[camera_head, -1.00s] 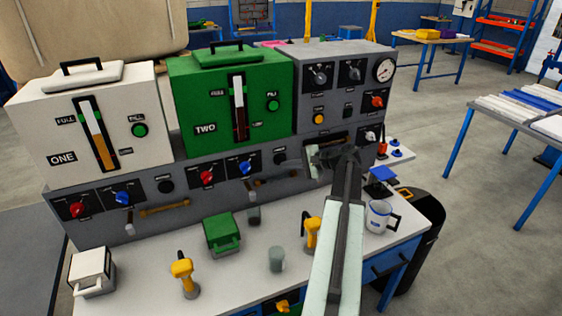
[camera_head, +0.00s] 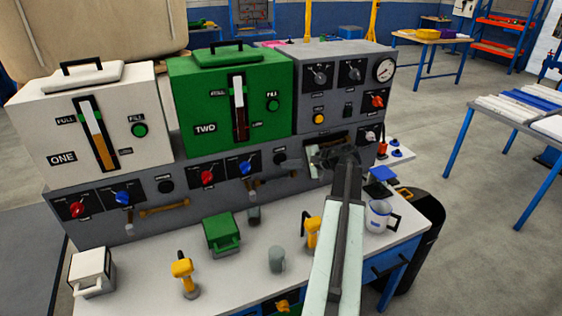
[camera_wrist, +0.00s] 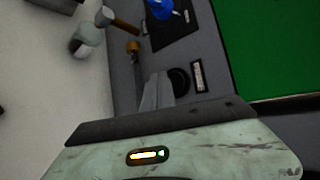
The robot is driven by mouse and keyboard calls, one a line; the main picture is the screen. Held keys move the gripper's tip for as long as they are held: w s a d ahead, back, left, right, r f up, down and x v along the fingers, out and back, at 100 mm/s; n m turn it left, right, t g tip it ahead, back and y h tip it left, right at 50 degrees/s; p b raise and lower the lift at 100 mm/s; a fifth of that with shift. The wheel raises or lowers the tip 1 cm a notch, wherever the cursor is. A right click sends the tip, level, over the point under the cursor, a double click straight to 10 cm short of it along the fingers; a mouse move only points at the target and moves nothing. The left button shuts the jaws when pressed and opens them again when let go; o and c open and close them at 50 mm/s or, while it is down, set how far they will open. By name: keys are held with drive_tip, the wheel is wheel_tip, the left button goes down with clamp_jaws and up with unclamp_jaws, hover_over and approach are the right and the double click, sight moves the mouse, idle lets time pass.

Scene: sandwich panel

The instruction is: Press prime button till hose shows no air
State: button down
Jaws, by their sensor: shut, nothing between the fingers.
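A black round button (camera_head: 280,159), probably the prime button, is on the grey lower panel right of the blue knob (camera_head: 245,168). It also shows in the wrist view (camera_wrist: 179,82) beside a small label too blurred to read. My gripper (camera_head: 318,158) is shut and empty in front of the panel, to the right of that button. In the wrist view its fingertips (camera_wrist: 157,82) are close beside the button; I cannot tell if they touch it. A brown hose-like piece (camera_wrist: 124,24) runs near a spout; its contents cannot be made out.
The green tank (camera_head: 205,100) and white tank (camera_head: 60,130) stand above the panel. My arm crosses the right part of the bench.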

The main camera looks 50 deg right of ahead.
drive_tip(key=shift+w+d, duration=0.15)
drive_tip(key=shift+w, duration=0.25)
drive_tip(key=shift+w+d, duration=0.15)
drive_tip(key=shift+w, duration=0.25)
idle(0.7)
drive_tip(key=shift+s, duration=0.15)
drive_tip(key=shift+s+a, duration=0.35)
drive_tip(key=shift+s, duration=0.25)
drive_tip(key=s, duration=0.1)
drive_tip(key=s+a, duration=0.1)
drive_tip(key=s, duration=0.2)
drive_tip(key=shift+s+a, duration=0.35)
drive_tip(key=shift+a, duration=0.05)
idle(2.7)
